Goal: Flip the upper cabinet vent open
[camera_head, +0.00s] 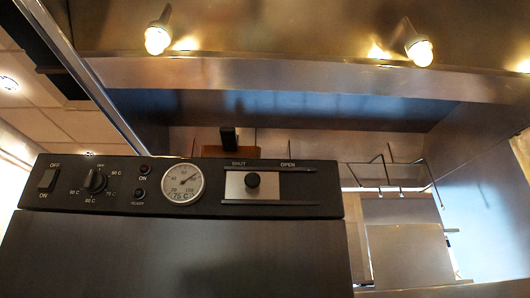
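The upper cabinet's dark control panel (105,205) spans the left and middle of the head view. Its vent (237,188) is a silver sliding plate with a round black knob (253,180), set between two horizontal rails. The label SHUT is above the plate's left part and OPEN is further right. The plate and knob sit toward the SHUT side, with dark panel bare at the right. Neither of my grippers is in view, and nothing touches the knob.
The panel also carries a rocker switch (47,180), a temperature dial (96,181) and a round gauge (182,184). A plain dark cabinet front (170,255) lies below. A metal hood with lamps (158,40) hangs above. A wire rack (365,177) is behind at right.

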